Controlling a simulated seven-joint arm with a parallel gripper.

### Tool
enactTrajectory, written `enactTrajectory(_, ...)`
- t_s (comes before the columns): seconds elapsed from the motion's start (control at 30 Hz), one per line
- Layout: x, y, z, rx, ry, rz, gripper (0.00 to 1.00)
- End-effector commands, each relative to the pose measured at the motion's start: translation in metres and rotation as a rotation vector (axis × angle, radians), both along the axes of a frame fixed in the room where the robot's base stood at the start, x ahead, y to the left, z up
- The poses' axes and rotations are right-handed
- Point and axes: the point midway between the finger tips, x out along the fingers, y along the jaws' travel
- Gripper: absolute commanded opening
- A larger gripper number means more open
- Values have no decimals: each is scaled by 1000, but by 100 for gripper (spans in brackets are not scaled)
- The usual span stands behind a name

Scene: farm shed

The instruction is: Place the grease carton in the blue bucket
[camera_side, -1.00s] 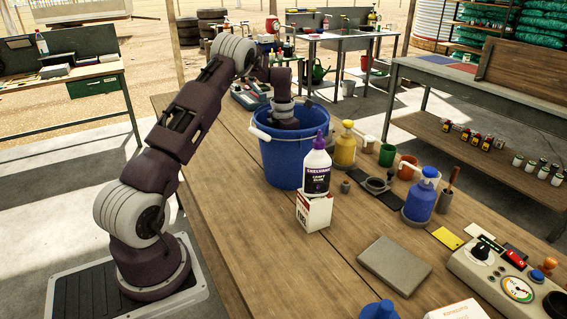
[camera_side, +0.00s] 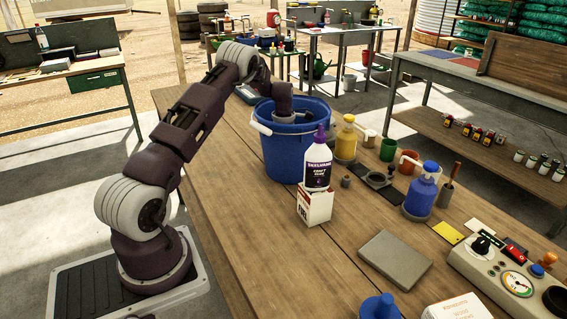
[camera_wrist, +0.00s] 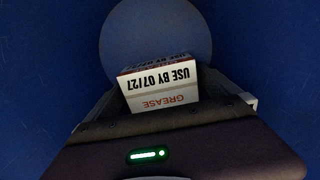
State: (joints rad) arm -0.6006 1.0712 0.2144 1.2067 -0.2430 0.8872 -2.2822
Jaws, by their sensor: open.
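The blue bucket (camera_side: 290,160) stands upright on the wooden table. My gripper reaches down into it from above, and the bucket's wall hides the fingers in the side view. In the wrist view the grease carton (camera_wrist: 160,84), white with "GREASE" and "USE BY 07/27" lettering, lies between the fingers of my gripper (camera_wrist: 168,90). The jaws are open around it. The blue inside of the bucket and its round floor fill the background. I cannot tell whether the carton touches the floor or a finger. The bucket hides the carton in the side view.
A glue bottle (camera_side: 318,168) stands on a white box (camera_side: 314,206) right in front of the bucket. The table's near left part is clear.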

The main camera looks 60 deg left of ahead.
Motion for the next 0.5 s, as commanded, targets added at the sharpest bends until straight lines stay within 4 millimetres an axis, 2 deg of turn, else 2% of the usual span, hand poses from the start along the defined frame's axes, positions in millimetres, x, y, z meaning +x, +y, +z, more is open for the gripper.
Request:
enactTrajectory(0.07,0,0,6,1,-1,0,100)
enactTrajectory(0.17,1,0,26,3,-4,-1,100)
enactTrajectory(0.4,1,0,91,4,-4,-1,100)
enactTrajectory(0.5,1,0,109,2,-3,0,100)
